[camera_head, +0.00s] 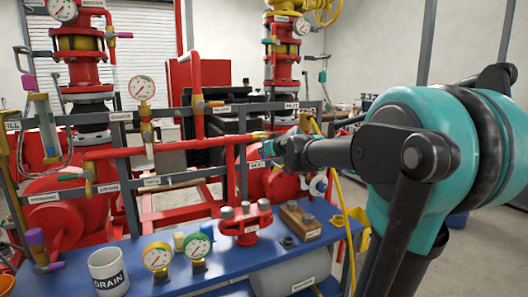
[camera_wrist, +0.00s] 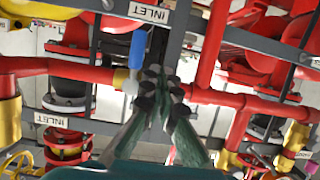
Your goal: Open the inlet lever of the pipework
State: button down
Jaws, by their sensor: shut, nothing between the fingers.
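The inlet lever, with a blue handle (camera_wrist: 137,48), shows in the wrist view just under an INLET label (camera_wrist: 150,12). Its handle stands crosswise to the red pipe (camera_wrist: 70,70), above a yellow valve body (camera_wrist: 122,80). My gripper (camera_wrist: 155,76) is shut and empty, its fingertips just right of the handle's lower end. I cannot tell whether they touch it. In the head view my gripper (camera_head: 270,149) is at the pipework near the INLET label (camera_head: 256,164), and it largely hides the lever there.
Red pipes and grey frame bars (camera_wrist: 108,48) lie close around my gripper. Below, a blue bench (camera_head: 130,258) carries a DRAIN mug (camera_head: 109,274), gauges (camera_head: 158,257), a red flanged part (camera_head: 246,226) and a wooden block (camera_head: 300,220). A yellow hose (camera_head: 340,195) hangs right of the pipework.

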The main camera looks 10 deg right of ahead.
jog(key=w+f, duration=0.1)
jog(key=w, duration=0.1)
jog(key=w+f, duration=0.1)
jog(key=w, duration=0.2)
jog(key=w+f, duration=0.1)
jog(key=w, duration=0.1)
jog(key=shift+w+d+f, duration=0.3)
jog(key=shift+d+f, duration=0.05)
jog(key=shift+w+d+r, duration=0.95)
jog(key=shift+d+r, duration=0.9)
jog(key=shift+d, duration=1.1)
jog(key=f+v, duration=0.1)
jog(key=v, duration=0.7)
jog(key=shift+s, duration=0.45)
